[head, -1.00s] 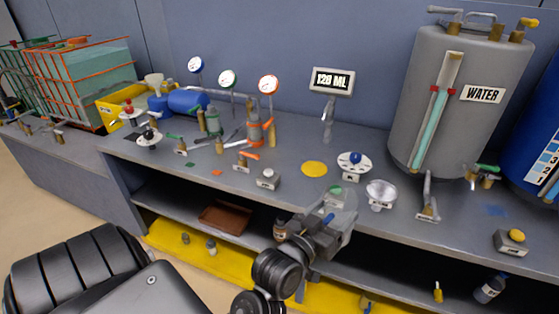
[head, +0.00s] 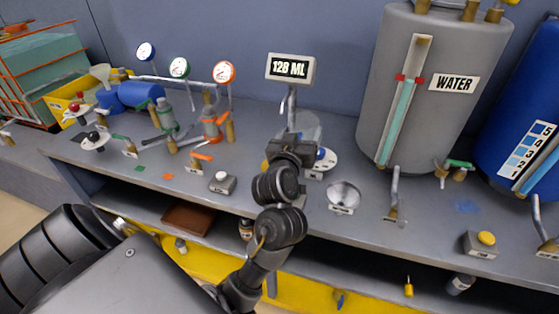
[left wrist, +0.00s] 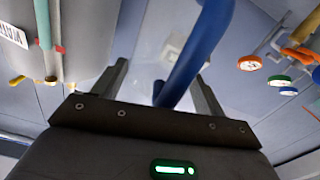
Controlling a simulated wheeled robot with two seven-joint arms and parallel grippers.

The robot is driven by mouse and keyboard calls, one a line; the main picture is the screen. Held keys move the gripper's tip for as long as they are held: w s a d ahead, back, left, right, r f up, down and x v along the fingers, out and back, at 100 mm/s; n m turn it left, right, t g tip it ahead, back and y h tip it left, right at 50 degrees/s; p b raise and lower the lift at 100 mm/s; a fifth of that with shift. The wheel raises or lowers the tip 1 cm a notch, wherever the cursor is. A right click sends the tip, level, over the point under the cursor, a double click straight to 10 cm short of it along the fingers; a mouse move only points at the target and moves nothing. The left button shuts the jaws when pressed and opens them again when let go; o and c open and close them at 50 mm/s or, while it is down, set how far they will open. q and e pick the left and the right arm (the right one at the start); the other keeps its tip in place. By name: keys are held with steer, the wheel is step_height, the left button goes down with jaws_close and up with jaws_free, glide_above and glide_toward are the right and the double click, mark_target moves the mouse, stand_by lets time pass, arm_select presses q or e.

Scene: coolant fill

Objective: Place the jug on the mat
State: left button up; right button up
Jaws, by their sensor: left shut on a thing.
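My left gripper (head: 291,150) is shut on the jug (head: 311,126), at the counter's middle in the head view. The jug is clear, and its lower part is hidden behind my gripper. In the left wrist view, a blue handle (left wrist: 196,55) runs between the fingers of my left gripper (left wrist: 155,85), with the clear body beyond. The round yellow mat seen earlier is hidden now behind my arm and gripper. I cannot tell whether the jug touches the counter. My right gripper is not in view.
The display (head: 290,68) stands just behind the jug. A white round valve (head: 322,161) and a funnel (head: 343,196) are close on the right. The grey water tank (head: 384,120) stands farther right. A button box (head: 222,182) and gauges (head: 224,72) are on the left.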

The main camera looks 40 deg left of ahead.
arm_select(q)
steer(key=a, duration=0.1)
steer(key=a+f+b, duration=0.1)
steer(key=a, duration=0.2)
steer(key=shift+w+f, duration=0.4)
steer(key=w+a+f, duration=0.3)
steer(key=a+f, duration=0.6)
steer(key=f, duration=0.2)
steer(key=shift+w+a, duration=0.15)
steer(key=shift+w, duration=0.05)
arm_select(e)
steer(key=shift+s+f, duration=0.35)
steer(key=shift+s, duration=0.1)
arm_select(q)
steer(key=shift+f, duration=0.1)
steer(key=o, duration=1.1)
steer(key=shift+c, duration=0.2)
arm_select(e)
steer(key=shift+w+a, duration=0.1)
